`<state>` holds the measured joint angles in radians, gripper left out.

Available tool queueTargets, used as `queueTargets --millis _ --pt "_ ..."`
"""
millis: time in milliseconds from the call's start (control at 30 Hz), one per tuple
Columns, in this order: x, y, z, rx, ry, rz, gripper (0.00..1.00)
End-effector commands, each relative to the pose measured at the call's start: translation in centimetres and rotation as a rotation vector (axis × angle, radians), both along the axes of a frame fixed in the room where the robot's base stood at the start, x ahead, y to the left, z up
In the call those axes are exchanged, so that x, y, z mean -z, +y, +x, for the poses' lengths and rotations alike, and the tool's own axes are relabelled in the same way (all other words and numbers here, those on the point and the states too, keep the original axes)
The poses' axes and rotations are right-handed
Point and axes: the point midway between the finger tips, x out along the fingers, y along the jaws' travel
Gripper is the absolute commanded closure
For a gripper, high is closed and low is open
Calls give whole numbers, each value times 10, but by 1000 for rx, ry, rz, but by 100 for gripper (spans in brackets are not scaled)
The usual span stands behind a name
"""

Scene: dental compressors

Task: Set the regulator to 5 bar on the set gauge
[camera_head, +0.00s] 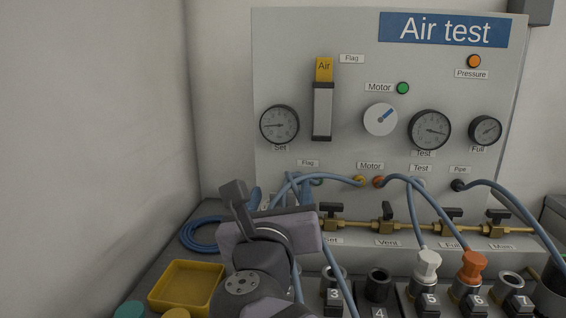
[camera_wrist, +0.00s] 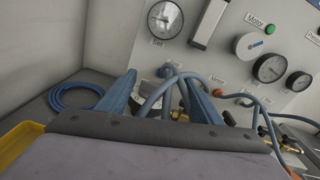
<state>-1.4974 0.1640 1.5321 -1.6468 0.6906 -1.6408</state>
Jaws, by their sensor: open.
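The set gauge (camera_head: 279,124) is a round dial at the left of the grey panel, above the label "Set". Its needle points left; the numbers are too small to read. It also shows in the wrist view (camera_wrist: 164,19). My gripper (camera_head: 280,194) is low in front of the panel's left part, below the set gauge. In the wrist view its two blue fingers (camera_wrist: 162,88) stand apart, with blue hose showing between and behind them.
Blue hoses (camera_head: 410,205) loop across the panel front. Brass valves with dark handles (camera_head: 388,212) line its lower edge. A yellow tray (camera_head: 158,296) and a coiled blue hose (camera_head: 199,234) lie left. Numbered sockets with white and orange plugs (camera_head: 473,265) stand at front right.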

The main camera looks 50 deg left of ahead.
Motion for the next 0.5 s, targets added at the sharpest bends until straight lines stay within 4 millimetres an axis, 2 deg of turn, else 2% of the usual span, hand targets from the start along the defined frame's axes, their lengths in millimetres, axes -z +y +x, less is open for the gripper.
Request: queueTargets --millis 67,133,500 --pt "30 -2 0 -3 -19 -20 41" --pt "40 -2 -2 -8 -10 9 41" --pt "33 -1 -2 -8 116 176 41"
